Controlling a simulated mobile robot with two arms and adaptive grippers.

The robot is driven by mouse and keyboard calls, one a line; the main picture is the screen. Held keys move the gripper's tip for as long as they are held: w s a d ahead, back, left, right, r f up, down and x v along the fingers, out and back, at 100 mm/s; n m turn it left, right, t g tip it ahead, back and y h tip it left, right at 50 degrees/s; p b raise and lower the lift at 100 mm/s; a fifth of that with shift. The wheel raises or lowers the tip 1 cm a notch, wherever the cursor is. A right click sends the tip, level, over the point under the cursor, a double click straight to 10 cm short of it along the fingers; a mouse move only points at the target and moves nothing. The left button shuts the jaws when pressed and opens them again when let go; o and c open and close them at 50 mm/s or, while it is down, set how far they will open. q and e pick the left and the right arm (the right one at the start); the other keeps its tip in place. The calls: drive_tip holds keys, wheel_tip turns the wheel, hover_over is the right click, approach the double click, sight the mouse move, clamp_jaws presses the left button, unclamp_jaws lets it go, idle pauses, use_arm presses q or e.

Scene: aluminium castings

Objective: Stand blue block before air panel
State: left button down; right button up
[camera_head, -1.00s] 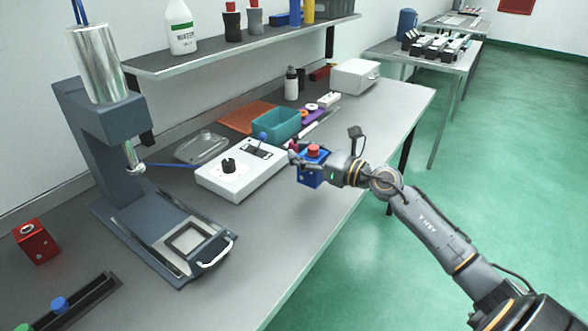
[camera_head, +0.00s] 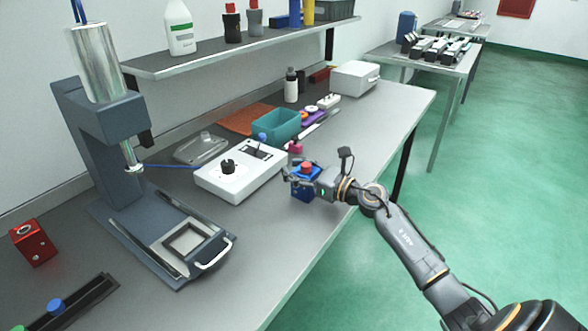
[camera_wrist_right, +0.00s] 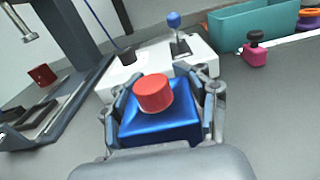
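The blue block (camera_head: 304,186) with a red round top is at the bench's front part, in front of the white air panel (camera_head: 238,174). The panel carries a black knob and a blue-tipped lever. My right gripper (camera_head: 302,178) has its fingers on both sides of the block. In the right wrist view the block (camera_wrist_right: 160,124) sits upright between the fingers (camera_wrist_right: 160,108), which appear to touch its sides. The block's underside is hidden, so I cannot tell whether it touches the bench. My left gripper is not in view.
A teal bin (camera_head: 277,124) stands behind the panel. A pink knobbed piece (camera_head: 295,147) is near the panel's right end. The press (camera_head: 112,150) stands at left, with a red block (camera_head: 34,242) beside it. Bench space right of the gripper is clear.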

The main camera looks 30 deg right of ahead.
sight(315, 177)
drive_tip(key=o, duration=0.5)
drive_tip(key=shift+c, duration=0.2)
drive_tip(key=shift+r, duration=0.15)
drive_tip(key=shift+s+d+f, duration=0.1)
drive_tip(key=shift+s+f, duration=0.1)
drive_tip(key=shift+s, duration=0.1)
drive_tip(key=b+v, duration=0.2)
drive_tip(key=v, duration=0.8)
drive_tip(key=shift+s, duration=0.15)
drive_tip(key=shift+s+d+r, duration=0.1)
drive_tip(key=shift+s+d, duration=0.15)
drive_tip(key=shift+s, duration=0.25)
